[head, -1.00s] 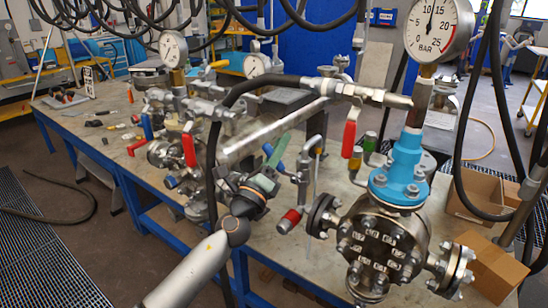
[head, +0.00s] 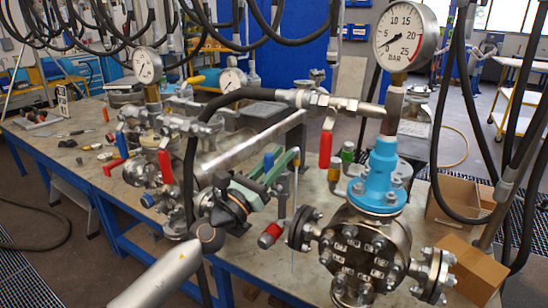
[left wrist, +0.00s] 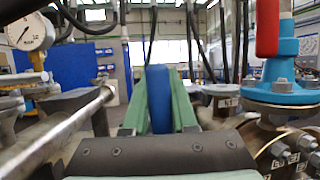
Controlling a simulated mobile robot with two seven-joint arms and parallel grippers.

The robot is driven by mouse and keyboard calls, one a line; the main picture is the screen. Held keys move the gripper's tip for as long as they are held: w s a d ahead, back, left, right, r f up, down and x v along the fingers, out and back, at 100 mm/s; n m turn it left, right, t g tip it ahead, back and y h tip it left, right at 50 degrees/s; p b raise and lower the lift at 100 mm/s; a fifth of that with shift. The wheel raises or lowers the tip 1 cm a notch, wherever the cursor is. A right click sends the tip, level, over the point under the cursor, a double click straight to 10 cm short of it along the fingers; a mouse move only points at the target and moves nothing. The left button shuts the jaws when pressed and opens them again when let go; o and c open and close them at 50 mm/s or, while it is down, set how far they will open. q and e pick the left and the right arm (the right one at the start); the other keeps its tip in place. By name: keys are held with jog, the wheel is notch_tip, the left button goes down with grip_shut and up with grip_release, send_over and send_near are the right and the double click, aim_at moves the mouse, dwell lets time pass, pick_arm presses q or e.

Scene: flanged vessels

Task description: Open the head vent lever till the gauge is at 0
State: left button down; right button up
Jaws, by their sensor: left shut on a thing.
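The big round pressure gauge (head: 411,36) stands above the blue vessel neck (head: 382,175) in the head view. My left gripper (head: 278,170) has green fingers and is shut on a blue lever handle (head: 268,162), left of the flanged vessel (head: 360,255). The left wrist view shows the blue handle (left wrist: 158,98) upright between the green fingers. The lever's pivot is hidden behind the gripper. My right gripper is not in view.
A red-handled lever (head: 326,150) hangs beside the blue neck, close to my left gripper's right side. A metal pipe (head: 245,145) slants past its left. More valves and small gauges (head: 147,65) crowd the bench. Black hoses hang overhead. Cardboard boxes (head: 470,268) stand at the right.

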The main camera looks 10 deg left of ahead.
pick_arm(q)
jog(key=shift+d+f+m, duration=0.1)
jog(key=shift+d+m, duration=0.1)
jog(key=shift+m, duration=0.1)
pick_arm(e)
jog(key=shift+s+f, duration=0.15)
pick_arm(q)
jog(key=c, duration=0.7)
grip_release()
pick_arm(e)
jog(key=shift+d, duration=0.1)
pick_arm(q)
jog(key=shift+b+v, duration=1.55)
jog(key=shift+v, duration=4.7)
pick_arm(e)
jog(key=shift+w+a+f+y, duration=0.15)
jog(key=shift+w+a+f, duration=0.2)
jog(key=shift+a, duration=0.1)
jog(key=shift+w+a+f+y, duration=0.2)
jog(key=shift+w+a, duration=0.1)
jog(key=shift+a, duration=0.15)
pick_arm(q)
jog(key=shift+a, duration=0.1)
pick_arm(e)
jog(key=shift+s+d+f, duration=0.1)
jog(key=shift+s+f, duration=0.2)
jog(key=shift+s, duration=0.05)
